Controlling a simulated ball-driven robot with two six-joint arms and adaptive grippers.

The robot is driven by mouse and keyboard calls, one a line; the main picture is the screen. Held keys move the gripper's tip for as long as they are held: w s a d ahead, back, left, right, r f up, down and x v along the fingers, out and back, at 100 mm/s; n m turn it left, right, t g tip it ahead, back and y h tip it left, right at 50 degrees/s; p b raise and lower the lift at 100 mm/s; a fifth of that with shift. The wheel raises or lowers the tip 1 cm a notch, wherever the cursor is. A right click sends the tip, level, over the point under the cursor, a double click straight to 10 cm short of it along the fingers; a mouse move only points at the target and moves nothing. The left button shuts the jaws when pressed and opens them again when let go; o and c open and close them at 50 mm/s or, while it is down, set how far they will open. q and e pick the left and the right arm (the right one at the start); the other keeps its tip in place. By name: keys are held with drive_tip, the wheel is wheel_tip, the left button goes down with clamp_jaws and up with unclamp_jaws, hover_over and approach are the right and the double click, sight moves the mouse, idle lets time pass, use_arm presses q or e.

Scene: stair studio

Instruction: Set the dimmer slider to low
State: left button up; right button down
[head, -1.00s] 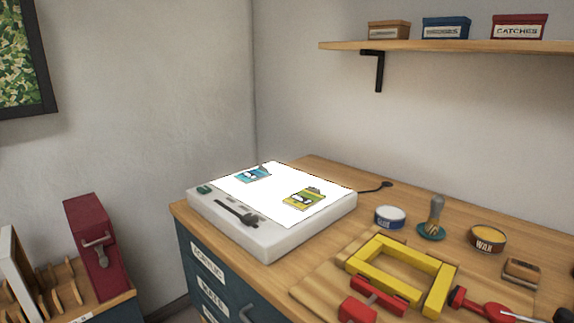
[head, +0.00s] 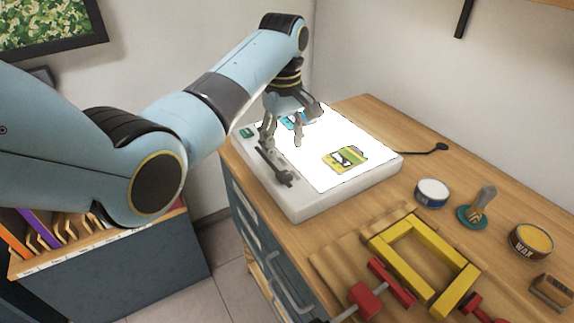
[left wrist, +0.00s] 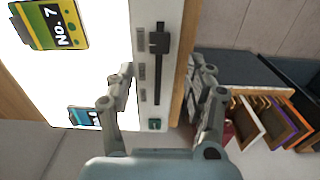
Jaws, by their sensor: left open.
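The dimmer slider's black knob (head: 284,178) sits near the front end of its dark slot on the left border of the white light box (head: 305,208). In the left wrist view the knob (left wrist: 159,42) is near the top of the slot, with small labels beside it, too small to read. My left gripper (head: 281,143) is open above the slot's border, its fingers pointing down. In the left wrist view its fingers (left wrist: 160,68) lie to either side of the slot, with the knob beyond the fingertips. My right gripper is not in view.
Two cards, one yellow-green (head: 345,159) and one blue (head: 296,121), lie on the lit panel. A green switch (left wrist: 154,124) is at the slot's other end. A yellow frame (head: 440,258), red clamps, a white tin (head: 432,193) and a wax tin (head: 530,243) occupy the bench's right.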

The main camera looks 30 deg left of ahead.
sight(284, 175)
use_arm(q)
wheel_tip(284, 175, down, 8)
idle(0.4)
clamp_jaws()
